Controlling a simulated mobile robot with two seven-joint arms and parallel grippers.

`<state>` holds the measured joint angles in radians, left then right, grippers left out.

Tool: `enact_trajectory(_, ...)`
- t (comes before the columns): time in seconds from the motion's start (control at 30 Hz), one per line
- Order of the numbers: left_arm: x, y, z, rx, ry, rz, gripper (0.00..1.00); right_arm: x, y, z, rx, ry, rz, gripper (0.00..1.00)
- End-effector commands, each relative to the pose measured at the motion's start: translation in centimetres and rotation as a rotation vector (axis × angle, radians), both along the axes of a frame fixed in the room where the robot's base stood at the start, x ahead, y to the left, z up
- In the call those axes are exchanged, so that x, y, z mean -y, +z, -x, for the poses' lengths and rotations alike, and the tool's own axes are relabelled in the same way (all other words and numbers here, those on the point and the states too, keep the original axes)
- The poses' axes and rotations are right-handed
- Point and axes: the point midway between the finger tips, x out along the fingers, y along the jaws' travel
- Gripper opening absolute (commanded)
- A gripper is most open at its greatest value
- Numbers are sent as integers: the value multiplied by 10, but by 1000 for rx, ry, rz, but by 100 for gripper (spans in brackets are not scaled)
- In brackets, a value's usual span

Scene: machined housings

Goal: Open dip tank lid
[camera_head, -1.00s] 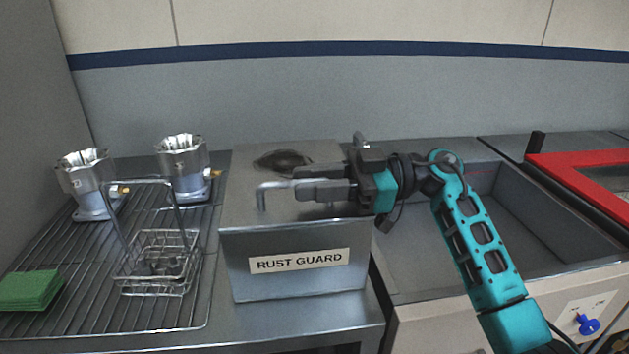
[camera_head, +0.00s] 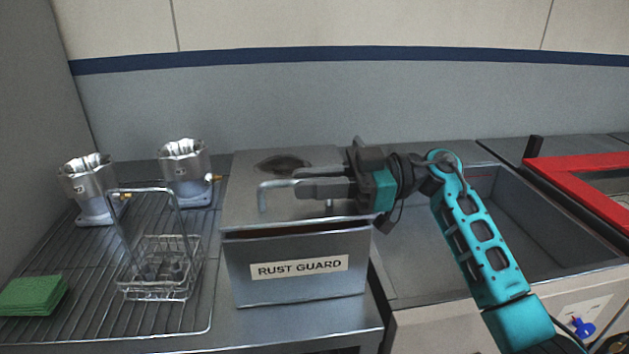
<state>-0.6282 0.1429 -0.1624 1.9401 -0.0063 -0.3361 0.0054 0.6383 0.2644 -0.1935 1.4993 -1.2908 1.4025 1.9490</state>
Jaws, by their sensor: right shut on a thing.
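The dip tank (camera_head: 295,292) is a grey metal box with a "RUST GUARD" label on its front. Its metal lid (camera_head: 245,211) is tilted up slightly, with a narrow brownish gap along the front edge. A bent bar handle (camera_head: 264,196) stands on the lid. My right gripper (camera_head: 308,189), dark grey with a teal wrist, reaches in from the right and is shut on the handle, covering its right part. My left gripper is not in view.
A wire rack at left holds two silver housings (camera_head: 88,186) (camera_head: 186,172), a wire basket (camera_head: 158,270) and green pads (camera_head: 33,295). An empty sink basin (camera_head: 430,262) lies right of the tank, with a red frame (camera_head: 590,180) beyond. A wall stands behind.

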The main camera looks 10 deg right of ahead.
Motion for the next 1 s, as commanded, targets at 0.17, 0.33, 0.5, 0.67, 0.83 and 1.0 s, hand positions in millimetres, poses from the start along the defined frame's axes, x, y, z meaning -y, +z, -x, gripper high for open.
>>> enact_trajectory(0.17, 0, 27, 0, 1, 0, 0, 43, 2, 31, -9, -88, -9, 1, 0)
enact_trajectory(0.33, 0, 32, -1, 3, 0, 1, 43, 2, 55, -21, -202, -11, 0, 0)
enact_trajectory(0.5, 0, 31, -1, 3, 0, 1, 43, 2, 82, -36, -332, -11, -1, 0)
enact_trajectory(0.67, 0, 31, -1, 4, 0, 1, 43, 2, 102, -51, -435, -11, -2, 0)
enact_trajectory(0.83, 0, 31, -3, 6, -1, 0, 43, 2, 115, -62, -511, -9, -2, 0)
enact_trajectory(1.0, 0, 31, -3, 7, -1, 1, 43, 2, 121, -69, -552, -8, -3, 0)
